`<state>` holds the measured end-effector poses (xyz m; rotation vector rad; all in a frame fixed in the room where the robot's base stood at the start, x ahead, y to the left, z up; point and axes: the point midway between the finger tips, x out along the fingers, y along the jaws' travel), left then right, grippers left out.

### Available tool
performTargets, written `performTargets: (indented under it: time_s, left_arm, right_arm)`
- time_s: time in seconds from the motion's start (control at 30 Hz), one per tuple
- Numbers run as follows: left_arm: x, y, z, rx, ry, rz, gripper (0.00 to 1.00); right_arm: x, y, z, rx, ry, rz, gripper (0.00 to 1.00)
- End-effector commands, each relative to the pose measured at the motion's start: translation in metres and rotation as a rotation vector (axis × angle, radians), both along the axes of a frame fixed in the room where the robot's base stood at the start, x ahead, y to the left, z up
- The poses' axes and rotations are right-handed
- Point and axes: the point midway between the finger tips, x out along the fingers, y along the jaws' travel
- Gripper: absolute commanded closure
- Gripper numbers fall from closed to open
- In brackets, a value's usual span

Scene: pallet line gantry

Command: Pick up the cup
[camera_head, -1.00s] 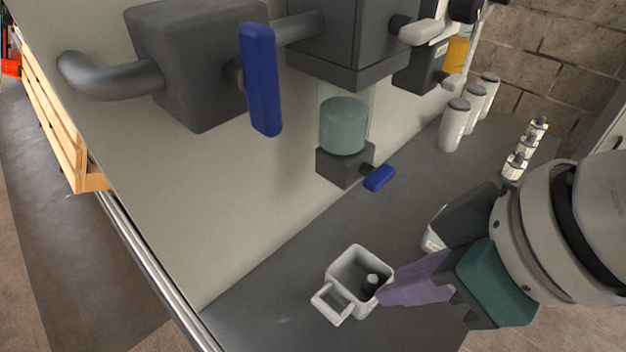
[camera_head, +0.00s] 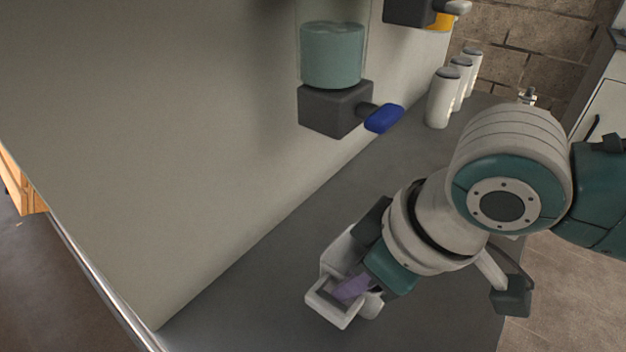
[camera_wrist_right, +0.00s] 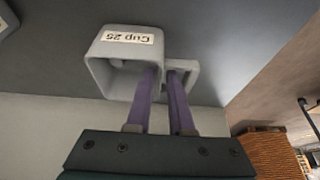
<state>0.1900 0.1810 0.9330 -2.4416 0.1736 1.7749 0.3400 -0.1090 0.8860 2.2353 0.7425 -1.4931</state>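The cup is a pale grey, square-sided cup (camera_head: 336,319) with a loop handle, low on the dark counter in the head view. In the right wrist view the cup (camera_wrist_right: 108,72) shows a label reading "Cup 25", and its handle (camera_wrist_right: 194,74) lies to the right. My right gripper (camera_wrist_right: 164,72) has its two purple fingers close together at the cup, one at the body and one at the handle, with the part between them pinched. In the head view my right gripper (camera_head: 350,287) partly covers the cup. My left gripper is not in view.
A dispenser with a teal container (camera_head: 332,60), a dark block (camera_head: 330,110) and a blue lever (camera_head: 384,118) is fixed above the counter. Several white canisters (camera_head: 441,98) stand at the back right. The counter (camera_head: 235,305) left of the cup is clear.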

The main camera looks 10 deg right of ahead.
Motion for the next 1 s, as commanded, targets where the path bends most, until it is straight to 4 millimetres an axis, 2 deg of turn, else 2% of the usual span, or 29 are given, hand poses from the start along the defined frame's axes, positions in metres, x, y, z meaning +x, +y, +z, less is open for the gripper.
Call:
performTargets:
  time_s: [0.1,0.2,0.43,0.6,1.0]
  left_arm:
    - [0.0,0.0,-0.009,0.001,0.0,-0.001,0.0]
    - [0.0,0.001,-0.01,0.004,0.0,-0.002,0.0]
    - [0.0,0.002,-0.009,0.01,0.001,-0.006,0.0]
    - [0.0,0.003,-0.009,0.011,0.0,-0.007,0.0]
    - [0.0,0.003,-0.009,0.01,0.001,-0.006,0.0]
  right_arm:
    - [0.006,0.004,-0.018,0.001,0.001,-0.001,0.8]
    - [0.008,0.006,-0.023,0.0,0.0,0.001,0.8]
    - [0.008,0.006,-0.023,0.0,0.0,0.001,0.81]
    - [0.008,0.006,-0.023,0.0,0.0,0.001,1.0]
    - [0.008,0.005,-0.023,0.0,0.0,0.0,1.0]
